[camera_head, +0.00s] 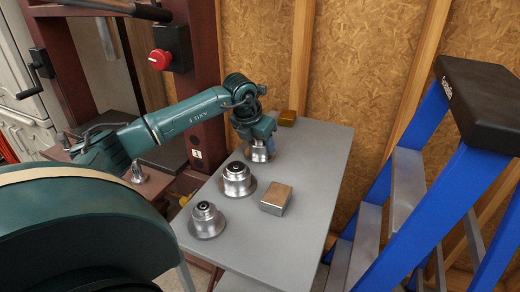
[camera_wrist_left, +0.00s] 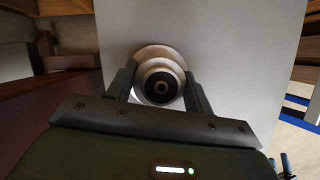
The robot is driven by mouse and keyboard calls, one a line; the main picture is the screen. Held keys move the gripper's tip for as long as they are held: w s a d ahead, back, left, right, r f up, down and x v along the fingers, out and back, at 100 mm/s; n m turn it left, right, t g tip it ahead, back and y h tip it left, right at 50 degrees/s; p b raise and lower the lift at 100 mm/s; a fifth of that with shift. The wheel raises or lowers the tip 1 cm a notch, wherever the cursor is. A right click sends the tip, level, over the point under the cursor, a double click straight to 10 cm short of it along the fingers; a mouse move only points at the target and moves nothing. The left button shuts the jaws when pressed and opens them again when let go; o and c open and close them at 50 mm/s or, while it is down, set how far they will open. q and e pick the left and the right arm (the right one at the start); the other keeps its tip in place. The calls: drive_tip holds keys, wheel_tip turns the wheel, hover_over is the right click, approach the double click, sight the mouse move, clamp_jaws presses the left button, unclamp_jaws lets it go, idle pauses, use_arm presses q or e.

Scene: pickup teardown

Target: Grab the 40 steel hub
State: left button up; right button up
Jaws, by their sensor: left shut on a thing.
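A steel hub (camera_head: 259,154) stands on the grey table at its far left part, and my left gripper (camera_head: 262,136) is over it from above. In the left wrist view the hub (camera_wrist_left: 161,85) sits between the two fingers of my left gripper (camera_wrist_left: 160,88), which is shut on it. Its round flange shows beyond the fingers. Two more steel hubs stand on the table nearer to me: a wider one (camera_head: 237,178) and a narrower one (camera_head: 207,219). I cannot read any size mark on the hubs. My right gripper is not in view.
The grey table (camera_head: 310,160) also holds a tan-topped block (camera_head: 276,198) and a brown block (camera_head: 287,117) at its far edge. A blue stepladder (camera_head: 420,180) stands close on the right. A dark red press frame with a red button (camera_head: 160,59) stands on the left.

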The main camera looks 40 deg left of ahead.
use_arm(q)
drive_tip(key=c, duration=0.9)
drive_tip(key=shift+w+r, duration=0.1)
drive_tip(key=shift+r, duration=0.1)
